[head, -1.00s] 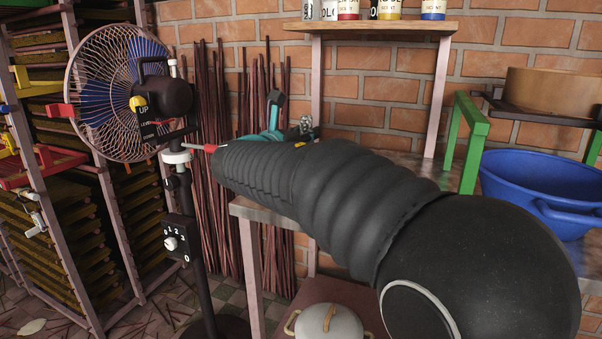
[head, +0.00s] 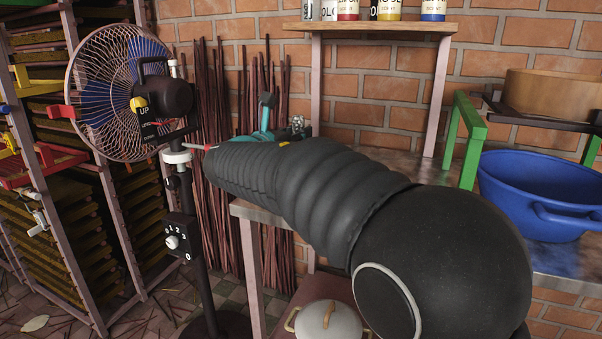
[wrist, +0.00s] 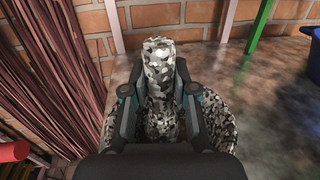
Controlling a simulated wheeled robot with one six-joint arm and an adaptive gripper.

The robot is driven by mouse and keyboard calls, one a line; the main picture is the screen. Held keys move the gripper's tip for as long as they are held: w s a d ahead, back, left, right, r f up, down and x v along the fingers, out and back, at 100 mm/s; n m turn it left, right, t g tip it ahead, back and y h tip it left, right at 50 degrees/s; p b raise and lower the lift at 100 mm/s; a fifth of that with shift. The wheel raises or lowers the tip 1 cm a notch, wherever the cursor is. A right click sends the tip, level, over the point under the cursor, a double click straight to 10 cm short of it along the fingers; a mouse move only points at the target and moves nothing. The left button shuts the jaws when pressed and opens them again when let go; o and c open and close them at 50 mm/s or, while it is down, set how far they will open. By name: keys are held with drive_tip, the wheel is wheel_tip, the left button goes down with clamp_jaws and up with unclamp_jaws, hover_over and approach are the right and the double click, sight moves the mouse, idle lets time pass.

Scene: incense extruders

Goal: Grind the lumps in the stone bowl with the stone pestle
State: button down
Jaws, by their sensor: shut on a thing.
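The stone pestle (wrist: 160,62) is a speckled grey, black and white cylinder. In the wrist view my gripper (wrist: 159,92) is shut on it, one finger on each side. The stone bowl (wrist: 226,134) has the same speckled pattern and shows on both sides of my gripper, around and under the pestle. Whether the pestle's lower end touches the bowl is hidden. The lumps are not visible. In the head view my arm covers the bowl; only my gripper's teal part (head: 266,128) and a bit of the speckled pestle (head: 297,124) show.
The bowl stands on a grey worktop (wrist: 265,95) against a brick wall. A blue basin (head: 535,190) and a green frame (head: 466,130) are at right. Incense sticks (head: 205,150) lean at left, beside a fan (head: 120,90).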

drive_tip(key=shift+s+a, duration=0.15)
drive_tip(key=shift+a, duration=0.05)
drive_tip(key=shift+s+d+f, duration=0.1)
drive_tip(key=shift+s+d, duration=0.05)
drive_tip(key=shift+s, duration=0.4)
drive_tip(key=shift+d, duration=0.1)
drive_tip(key=shift+s+d, duration=0.15)
drive_tip(key=shift+d, duration=0.25)
drive_tip(key=shift+w+d, duration=0.35)
drive_tip(key=shift+d, duration=0.1)
drive_tip(key=shift+w+a+p, duration=0.1)
drive_tip(key=shift+w+p, duration=0.2)
drive_tip(key=shift+w, duration=0.25)
drive_tip(key=shift+w+a, duration=0.1)
drive_tip(key=shift+a, duration=0.05)
